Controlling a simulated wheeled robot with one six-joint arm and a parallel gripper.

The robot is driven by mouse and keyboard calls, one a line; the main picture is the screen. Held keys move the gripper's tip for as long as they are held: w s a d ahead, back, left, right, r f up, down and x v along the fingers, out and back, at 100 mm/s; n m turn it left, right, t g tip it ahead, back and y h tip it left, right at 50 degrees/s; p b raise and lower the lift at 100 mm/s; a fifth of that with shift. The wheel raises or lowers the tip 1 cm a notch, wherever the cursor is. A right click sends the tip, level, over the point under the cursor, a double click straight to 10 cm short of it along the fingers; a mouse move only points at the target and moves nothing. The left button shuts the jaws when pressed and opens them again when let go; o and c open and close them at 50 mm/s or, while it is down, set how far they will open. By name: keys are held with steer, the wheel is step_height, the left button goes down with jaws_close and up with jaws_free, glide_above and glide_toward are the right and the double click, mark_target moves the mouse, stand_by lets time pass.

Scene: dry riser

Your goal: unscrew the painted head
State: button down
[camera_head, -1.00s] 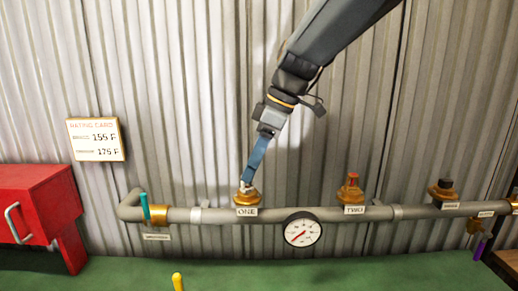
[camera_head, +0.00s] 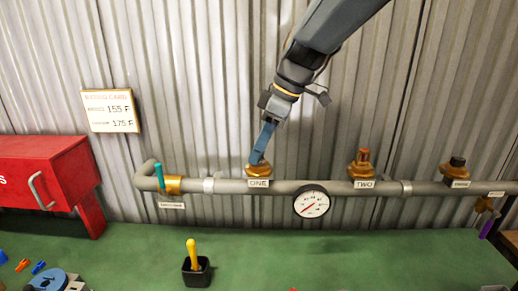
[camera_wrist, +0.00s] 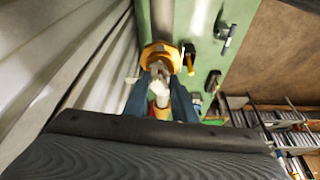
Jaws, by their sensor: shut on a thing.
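A grey pipe (camera_head: 235,187) runs along the wall with brass fittings on top. My gripper (camera_head: 258,160), with blue fingers, points down at the brass fitting labelled ONE (camera_head: 257,171). In the wrist view the fingers (camera_wrist: 160,80) are shut on a small whitish head (camera_wrist: 158,70) at the brass fitting (camera_wrist: 160,54). The fingers hide most of this head, and I cannot tell whether it has turned. The fitting labelled TWO (camera_head: 363,168) carries a reddish-brown head (camera_head: 364,154). The fitting to its right has a black top (camera_head: 457,162).
A pressure gauge (camera_head: 311,202) hangs below the pipe between ONE and TWO. A teal-handled valve (camera_head: 160,178) is at the left, below a rating card (camera_head: 110,111).

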steer(key=shift+w+f+n+g+b, duration=0.15)
steer(key=shift+n+g+b, duration=0.25)
steer(key=shift+n+b, duration=0.55)
steer(key=n, duration=0.2)
steer(key=n+g, duration=0.1)
steer(key=n, duration=0.1)
steer(key=shift+d+r+h, duration=0.1)
steer(key=shift+r+h, duration=0.1)
steer(key=shift+h, duration=0.1)
